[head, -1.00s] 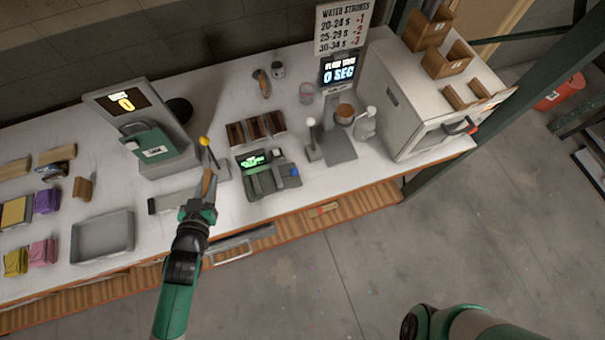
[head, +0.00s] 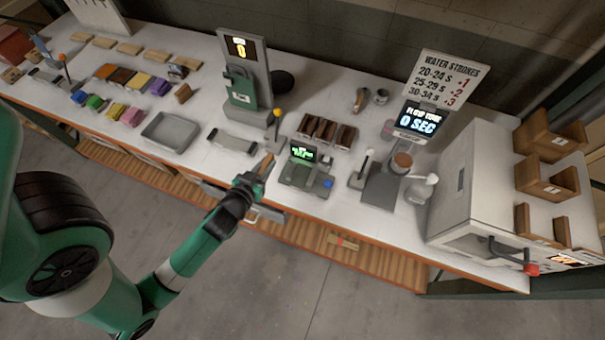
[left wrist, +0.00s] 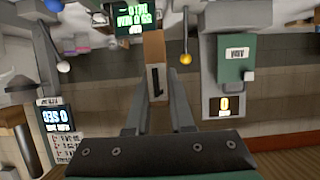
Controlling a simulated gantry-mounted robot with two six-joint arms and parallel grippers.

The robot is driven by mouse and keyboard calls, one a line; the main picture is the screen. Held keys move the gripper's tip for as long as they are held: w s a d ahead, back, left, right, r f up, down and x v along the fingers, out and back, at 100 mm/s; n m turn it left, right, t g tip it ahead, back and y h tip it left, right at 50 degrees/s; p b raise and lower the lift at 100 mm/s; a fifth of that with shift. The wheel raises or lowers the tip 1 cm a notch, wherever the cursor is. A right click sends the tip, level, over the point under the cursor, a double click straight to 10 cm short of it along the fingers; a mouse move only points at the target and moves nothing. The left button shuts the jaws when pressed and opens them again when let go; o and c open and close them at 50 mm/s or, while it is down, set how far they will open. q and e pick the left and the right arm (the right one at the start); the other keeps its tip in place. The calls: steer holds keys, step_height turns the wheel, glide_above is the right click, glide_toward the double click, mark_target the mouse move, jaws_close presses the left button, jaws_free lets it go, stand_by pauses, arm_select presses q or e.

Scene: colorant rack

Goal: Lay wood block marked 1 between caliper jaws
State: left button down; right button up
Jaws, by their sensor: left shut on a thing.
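My left gripper (head: 257,178) is shut on a light brown wood block (head: 268,163) and holds it at the front of the bench. In the left wrist view the block (left wrist: 154,50) stands out between the two fingers, with a dark upright stroke like a 1 on its face. A grey device with a green-lit screen (head: 303,152) and a blue knob lies just right of the block. A grey bar-shaped fixture (head: 232,140) lies to its left. I cannot tell for sure which is the caliper; its jaws are not clear. My right gripper is out of view.
A yellow-knobbed lever (head: 276,122) stands behind the block. A scale-like stand showing 0 (head: 241,60) is behind left, a brown sample rack (head: 327,132) behind right. A grey tray (head: 170,132) sits left. The white machine (head: 475,190) fills the right end.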

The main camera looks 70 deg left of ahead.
arm_select(q)
steer(key=w+f+b, duration=0.1)
steer(key=w+f, duration=0.1)
steer(key=w, duration=0.1)
steer(key=w+f+b, duration=0.1)
steer(key=w+f, duration=0.2)
steer(key=w, duration=0.1)
steer(key=w+f+b, duration=0.1)
steer(key=w+f, duration=0.2)
steer(key=w, duration=0.1)
steer(key=shift+a+f, duration=0.15)
steer(key=shift+a, duration=0.1)
steer(key=f, duration=0.1)
steer(key=f+b, duration=0.1)
steer(key=f, duration=0.1)
steer(key=shift+w+b, duration=0.25)
steer(key=shift+b, duration=0.15)
steer(key=shift+f, duration=0.35)
